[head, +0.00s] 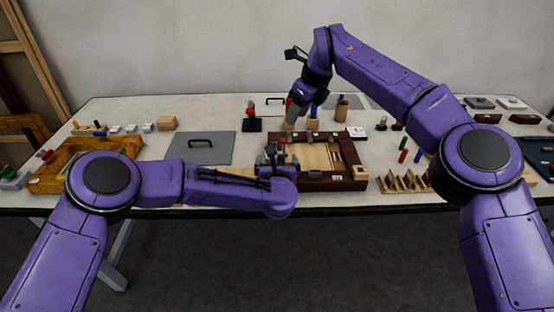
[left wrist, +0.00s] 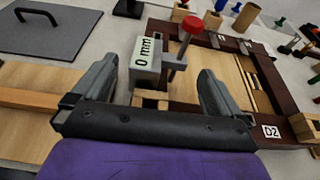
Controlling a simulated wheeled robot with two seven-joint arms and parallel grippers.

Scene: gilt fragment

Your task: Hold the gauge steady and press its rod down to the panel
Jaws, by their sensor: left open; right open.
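The gauge (left wrist: 147,58) is a grey block marked "0 mm". Its upright rod has a red knob (left wrist: 192,25), and the red also shows in the head view (head: 283,140). It stands at the left part of a dark-framed tray with a pale wooden panel (left wrist: 218,68). My left gripper (left wrist: 158,72) is open, one finger on each side of the gauge's lower part, with gaps visible. The gauge's foot is partly hidden behind the gripper body. My right gripper (head: 292,118) is open above the table behind the tray, away from the gauge.
A grey plate with a black handle (head: 202,147) lies left of the tray. A slotted wooden rack (head: 402,184) is at right. A yellow-brown crate (head: 50,172) is at left.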

